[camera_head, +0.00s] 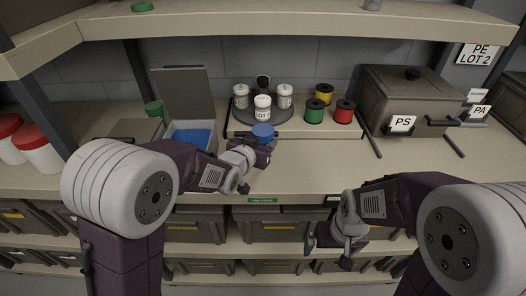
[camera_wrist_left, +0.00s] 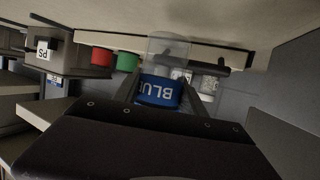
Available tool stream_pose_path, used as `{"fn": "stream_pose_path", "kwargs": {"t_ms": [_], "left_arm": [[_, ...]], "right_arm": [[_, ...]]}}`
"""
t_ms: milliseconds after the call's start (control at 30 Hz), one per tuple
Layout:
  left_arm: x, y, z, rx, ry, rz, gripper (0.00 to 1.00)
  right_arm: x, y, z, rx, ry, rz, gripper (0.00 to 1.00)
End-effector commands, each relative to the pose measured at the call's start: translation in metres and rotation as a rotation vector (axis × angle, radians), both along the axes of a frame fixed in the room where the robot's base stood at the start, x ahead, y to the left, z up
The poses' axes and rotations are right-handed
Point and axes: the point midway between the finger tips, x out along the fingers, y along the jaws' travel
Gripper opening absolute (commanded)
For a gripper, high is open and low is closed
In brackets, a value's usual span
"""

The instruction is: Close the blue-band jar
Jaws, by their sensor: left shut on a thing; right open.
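A blue cylindrical part (camera_wrist_left: 158,91) marked BLUE sits between the fingers of my left gripper (camera_wrist_left: 163,98) in the left wrist view, where the picture is upside down. A clear jar body (camera_wrist_left: 168,47) lines up with it. In the head view the blue part (camera_head: 263,130) shows just beyond my left gripper (camera_head: 262,150), at the front edge of the low platform. The clear body is hard to make out there. I cannot tell whether the blue part is a lid or the jar's band. My right gripper (camera_head: 331,249) is open and empty, low in front of the worktop edge.
A round dark turntable (camera_head: 284,118) holds white jars behind the blue part. Red, green and yellow spools (camera_head: 343,111) stand to its right. A grey box (camera_head: 196,125) with raised lid and blue contents is at left. The PS bin (camera_head: 390,100) stands right. The front right worktop is clear.

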Motion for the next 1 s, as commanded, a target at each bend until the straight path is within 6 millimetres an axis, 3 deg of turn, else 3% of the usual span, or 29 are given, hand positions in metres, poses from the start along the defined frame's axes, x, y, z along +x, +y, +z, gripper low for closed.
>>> {"fn": "stream_pose_path", "kwargs": {"t_ms": [100, 333, 767, 800, 867, 1000], "left_arm": [[0.0, 0.0, -0.004, 0.0, 0.001, 0.0, 0.0], [0.0, 0.0, -0.038, 0.0, 0.002, 0.0, 0.0], [0.0, -0.001, -0.044, 0.0, -0.001, 0.0, 0.0], [0.0, -0.001, -0.044, 0.0, 0.0, 0.0, 0.54], [0.0, -0.001, -0.043, 0.0, 0.0, 0.0, 0.7], [0.0, -0.001, -0.043, 0.0, 0.0, 0.0, 0.7]], "right_arm": [[0.0, 0.0, -0.001, 0.0, 0.0, 0.0, 1.0], [0.0, 0.0, -0.005, 0.0, 0.0, 0.0, 1.0], [0.0, 0.0, -0.01, 0.0, 0.0, 0.0, 1.0], [0.0, 0.0, -0.009, 0.0, 0.0, 0.0, 1.0], [0.0, 0.0, -0.009, 0.0, 0.0, 0.0, 1.0], [0.0, 0.0, -0.009, 0.0, 0.0, 0.0, 1.0]]}}
